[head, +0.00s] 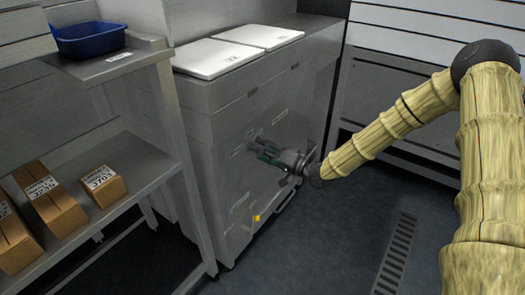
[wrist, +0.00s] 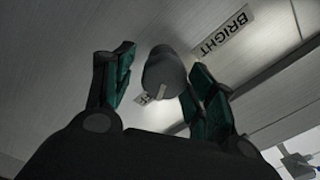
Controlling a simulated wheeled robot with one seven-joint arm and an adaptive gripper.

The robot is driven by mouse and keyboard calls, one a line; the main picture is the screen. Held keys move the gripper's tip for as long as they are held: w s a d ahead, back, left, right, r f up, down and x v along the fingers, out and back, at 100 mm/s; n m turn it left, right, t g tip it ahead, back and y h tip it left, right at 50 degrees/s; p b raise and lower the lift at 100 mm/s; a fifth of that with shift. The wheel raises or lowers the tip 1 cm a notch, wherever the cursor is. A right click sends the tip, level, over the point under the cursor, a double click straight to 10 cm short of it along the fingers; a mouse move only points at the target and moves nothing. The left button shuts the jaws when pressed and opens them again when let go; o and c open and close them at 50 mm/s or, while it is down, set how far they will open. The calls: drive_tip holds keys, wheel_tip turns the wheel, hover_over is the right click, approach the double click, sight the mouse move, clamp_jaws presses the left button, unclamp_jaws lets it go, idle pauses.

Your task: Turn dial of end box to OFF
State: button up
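A grey round dial (wrist: 166,82) with a pale pointer mark sits on a grey metal panel in the wrist view. My gripper (wrist: 160,66) has its green-padded fingers spread on either side of the dial, with visible gaps, so it looks open. Whether the fingertips touch the dial is unclear. A label reading BRIGHT (wrist: 222,33) is to the dial's upper right; a small, partly covered label is beside the dial. In the head view my gripper (head: 257,150) is at the front of the grey metal cabinet (head: 222,108). The dial is not distinguishable there, and no OFF mark is readable.
Two white lids (head: 215,58) lie on the cabinet top. A small yellow piece (head: 256,218) is low on its front. A metal shelf rack (head: 150,165) at left holds cardboard boxes (head: 102,186) and a blue bin (head: 88,39). Dark floor (head: 330,235) is clear at right.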

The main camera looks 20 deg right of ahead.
drive_tip(key=shift+s, duration=0.1)
drive_tip(key=v, duration=1.1)
drive_tip(key=shift+s+d, duration=0.3)
